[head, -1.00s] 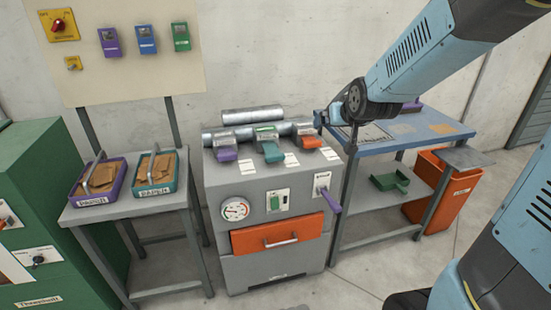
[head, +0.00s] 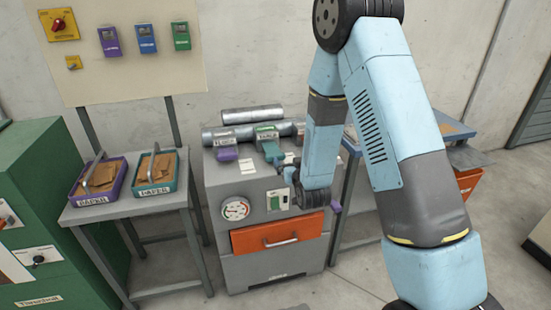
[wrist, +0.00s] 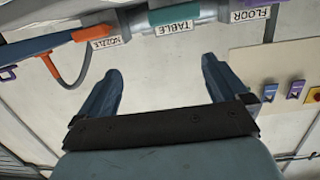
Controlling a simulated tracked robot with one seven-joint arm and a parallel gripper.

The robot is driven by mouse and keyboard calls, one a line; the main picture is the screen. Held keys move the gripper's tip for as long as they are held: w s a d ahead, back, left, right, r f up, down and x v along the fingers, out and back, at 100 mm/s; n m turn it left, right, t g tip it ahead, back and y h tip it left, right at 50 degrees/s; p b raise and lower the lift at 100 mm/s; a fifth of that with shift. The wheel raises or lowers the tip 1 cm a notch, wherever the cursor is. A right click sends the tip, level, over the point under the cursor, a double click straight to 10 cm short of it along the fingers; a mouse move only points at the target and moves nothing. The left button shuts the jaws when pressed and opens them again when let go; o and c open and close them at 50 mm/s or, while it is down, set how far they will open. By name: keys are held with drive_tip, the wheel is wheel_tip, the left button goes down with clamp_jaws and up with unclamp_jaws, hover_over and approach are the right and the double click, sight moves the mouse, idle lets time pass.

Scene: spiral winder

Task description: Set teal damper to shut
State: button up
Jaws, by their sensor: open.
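The teal damper (head: 270,151) sits on the horizontal duct above the grey machine, at the TABLE label. Its handle hangs forward and down over the machine top. In the wrist view the teal collar (wrist: 176,14) shows at the top edge, above its upside-down TABLE label; its handle is out of view there. My gripper (wrist: 160,64) is open and empty, its fingers pointing toward the duct with a gap between them and the label. In the head view my arm's wrist hangs over the machine's front right, and the fingers are hard to make out.
The purple damper (head: 227,152) stands left of the teal one. The orange damper (wrist: 90,33) is on the other side, by the NOZZLE label, mostly behind my arm in the head view. A gauge (head: 236,209) and orange drawer (head: 278,234) are on the machine's front.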

drive_tip(key=t+y, duration=0.1)
approach(274, 155)
drive_tip(key=s+d+f, duration=0.1)
drive_tip(key=s, duration=0.2)
drive_tip(key=shift+n, duration=0.3)
drive_tip(key=x, duration=1.3)
drive_tip(key=shift+w+d, duration=0.15)
drive_tip(key=shift+w, duration=0.15)
